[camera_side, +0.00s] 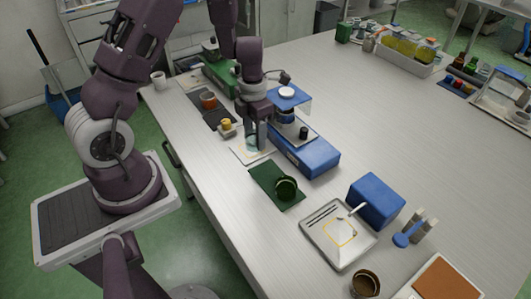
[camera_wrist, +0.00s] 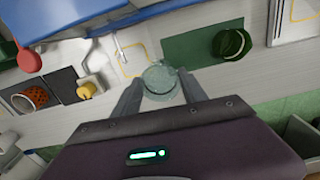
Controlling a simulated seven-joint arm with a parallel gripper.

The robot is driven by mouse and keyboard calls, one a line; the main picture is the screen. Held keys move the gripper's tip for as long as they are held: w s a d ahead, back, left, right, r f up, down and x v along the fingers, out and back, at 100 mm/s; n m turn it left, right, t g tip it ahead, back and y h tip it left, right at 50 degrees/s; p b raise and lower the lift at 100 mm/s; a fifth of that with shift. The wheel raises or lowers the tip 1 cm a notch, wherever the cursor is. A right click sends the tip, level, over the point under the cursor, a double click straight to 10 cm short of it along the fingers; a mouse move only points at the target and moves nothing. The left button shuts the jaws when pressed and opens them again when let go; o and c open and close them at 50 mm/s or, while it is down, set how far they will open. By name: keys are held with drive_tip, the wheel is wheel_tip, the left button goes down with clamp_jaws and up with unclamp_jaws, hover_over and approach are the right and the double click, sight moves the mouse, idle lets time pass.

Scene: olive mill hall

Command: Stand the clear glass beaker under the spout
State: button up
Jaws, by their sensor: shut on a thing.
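My gripper (camera_side: 257,137) is shut on the clear glass beaker (camera_side: 252,143), with a finger on each side. In the wrist view the beaker (camera_wrist: 160,80) sits between the fingertips (camera_wrist: 160,92). It is over or at the near edge of a white mat (camera_wrist: 137,65) with a yellow outline. A thin white spout (camera_wrist: 118,46) reaches over this mat from the blue machine (camera_side: 305,152), and the beaker is to its right in the wrist view. Whether the beaker's base touches the surface I cannot tell. My fingers partly hide the beaker in the side view.
A dark green mug (camera_side: 287,188) stands on a green mat (camera_side: 263,174) close by. Beyond it are a white tray (camera_side: 318,222) and a blue box (camera_side: 376,199) with another spout. An orange cup (camera_side: 208,101) and a yellow-topped object (camera_side: 227,127) stand behind the beaker.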

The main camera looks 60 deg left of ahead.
drive_tip(key=shift+m, duration=0.3)
drive_tip(key=a+f, duration=0.2)
drive_tip(key=s+a+f, duration=0.1)
drive_tip(key=a+f, duration=0.2)
drive_tip(key=shift+s+a+f, duration=0.15)
drive_tip(key=shift+s+f, duration=0.05)
drive_tip(key=shift+w+f, duration=0.45)
drive_tip(key=shift+w, duration=1.1)
drive_tip(key=shift+w, duration=0.1)
drive_tip(key=o, duration=1.5)
drive_tip(key=shift+c, duration=0.2)
